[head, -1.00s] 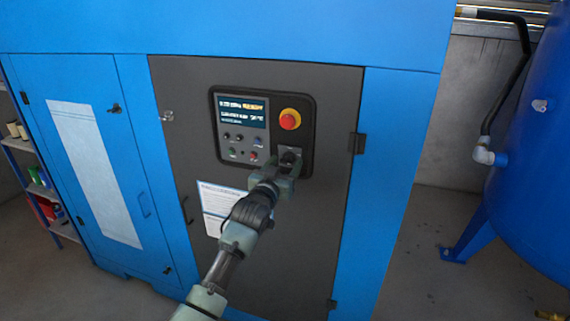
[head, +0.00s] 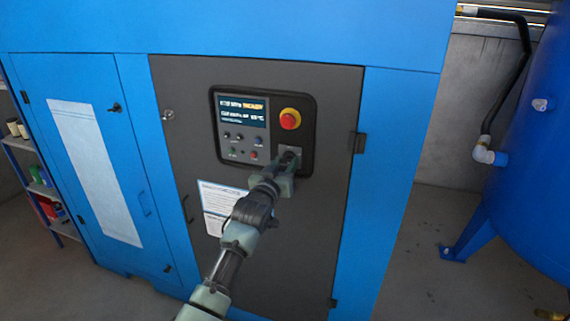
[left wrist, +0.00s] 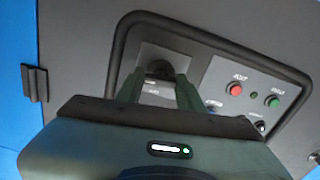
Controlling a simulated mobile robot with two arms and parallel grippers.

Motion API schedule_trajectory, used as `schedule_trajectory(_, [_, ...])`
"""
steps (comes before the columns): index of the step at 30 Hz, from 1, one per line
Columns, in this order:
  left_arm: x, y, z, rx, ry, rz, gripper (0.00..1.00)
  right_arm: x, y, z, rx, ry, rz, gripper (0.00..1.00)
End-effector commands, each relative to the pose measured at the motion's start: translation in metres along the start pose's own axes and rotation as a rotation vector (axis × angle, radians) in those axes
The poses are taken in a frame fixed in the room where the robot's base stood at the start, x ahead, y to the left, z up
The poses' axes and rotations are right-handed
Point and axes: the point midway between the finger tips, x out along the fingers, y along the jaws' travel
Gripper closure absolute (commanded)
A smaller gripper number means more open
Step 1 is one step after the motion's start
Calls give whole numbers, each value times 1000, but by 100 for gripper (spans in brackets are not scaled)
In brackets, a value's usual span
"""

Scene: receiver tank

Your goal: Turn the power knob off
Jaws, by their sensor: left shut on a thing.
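The power knob is a small dark knob on a grey plate at the lower right of the control panel (head: 265,105). In the left wrist view the dark knob (left wrist: 159,70) shows between the fingertips. My left gripper (head: 287,162) reaches it from the front and is shut on it; in the left wrist view its two green fingers (left wrist: 160,82) stand on either side of it. In the head view the fingers mostly cover the knob, so its pointer setting cannot be read. My right gripper is in neither view.
The red emergency button (head: 290,119) on a yellow collar sits just above the knob. The lit display (head: 242,110) and small buttons are to its left. A blue tank (head: 535,150) stands at the right, a shelf (head: 35,165) at the far left.

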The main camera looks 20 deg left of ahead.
Motion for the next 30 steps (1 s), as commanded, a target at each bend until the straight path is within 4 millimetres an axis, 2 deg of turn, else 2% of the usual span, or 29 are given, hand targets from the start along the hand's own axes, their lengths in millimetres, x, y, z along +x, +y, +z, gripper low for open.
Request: schedule_trajectory(30, [0,0,0,-952,-2,-1,100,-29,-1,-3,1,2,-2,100])
